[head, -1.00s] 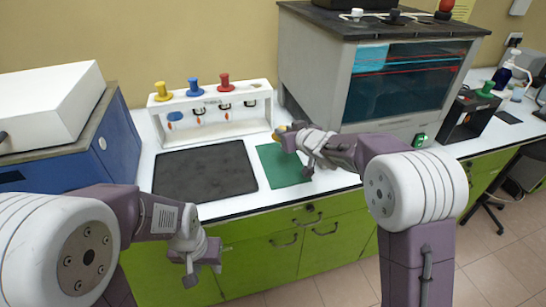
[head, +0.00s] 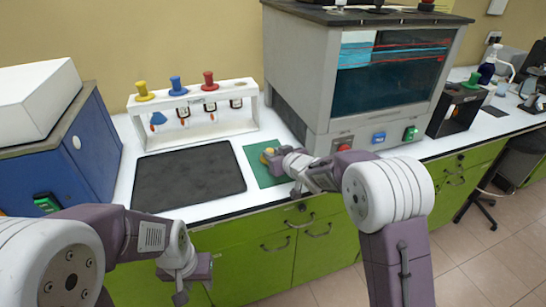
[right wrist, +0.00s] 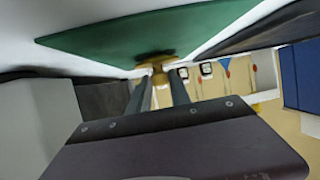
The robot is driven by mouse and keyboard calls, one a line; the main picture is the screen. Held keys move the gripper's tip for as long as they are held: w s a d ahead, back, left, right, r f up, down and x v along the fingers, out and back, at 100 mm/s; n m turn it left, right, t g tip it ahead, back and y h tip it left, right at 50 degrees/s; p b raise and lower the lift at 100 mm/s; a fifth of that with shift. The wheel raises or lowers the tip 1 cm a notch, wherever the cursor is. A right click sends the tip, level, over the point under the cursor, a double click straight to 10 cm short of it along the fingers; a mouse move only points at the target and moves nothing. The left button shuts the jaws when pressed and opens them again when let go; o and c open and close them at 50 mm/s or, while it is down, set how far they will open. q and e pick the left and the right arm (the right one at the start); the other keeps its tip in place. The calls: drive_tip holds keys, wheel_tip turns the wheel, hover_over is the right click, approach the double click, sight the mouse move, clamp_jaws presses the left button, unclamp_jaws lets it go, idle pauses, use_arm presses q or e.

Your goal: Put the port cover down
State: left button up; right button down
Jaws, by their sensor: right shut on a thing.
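The port cover (head: 267,153) is a small yellow-gold piece at the tip of my right gripper (head: 275,158), over the green mat (head: 253,170) in the head view. In the right wrist view the port cover (right wrist: 158,62) sits between the fingertips of my right gripper (right wrist: 163,78), right by the green mat (right wrist: 120,42). I cannot tell for certain whether it touches the mat. My right gripper is shut on it. My left gripper (head: 186,284) hangs in front of the green cabinets, away from the mat; its jaw opening is unclear.
A black mat (head: 190,178) lies left of the green mat. A white rack (head: 215,127) with yellow, blue and red-topped pieces stands behind. A large grey machine (head: 310,95) stands close behind the right gripper. A blue machine (head: 85,150) is at left.

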drive_tip(key=shift+r, duration=0.1)
drive_tip(key=shift+s, duration=0.1)
drive_tip(key=c, duration=1.2)
unclamp_jaws()
drive_tip(key=shift+f, duration=0.2)
drive_tip(key=shift+r, duration=0.3)
drive_tip(key=p+v, duration=0.1)
drive_tip(key=v, duration=1.1)
drive_tip(key=shift+d+f+p, duration=0.1)
drive_tip(key=shift+p, duration=0.2)
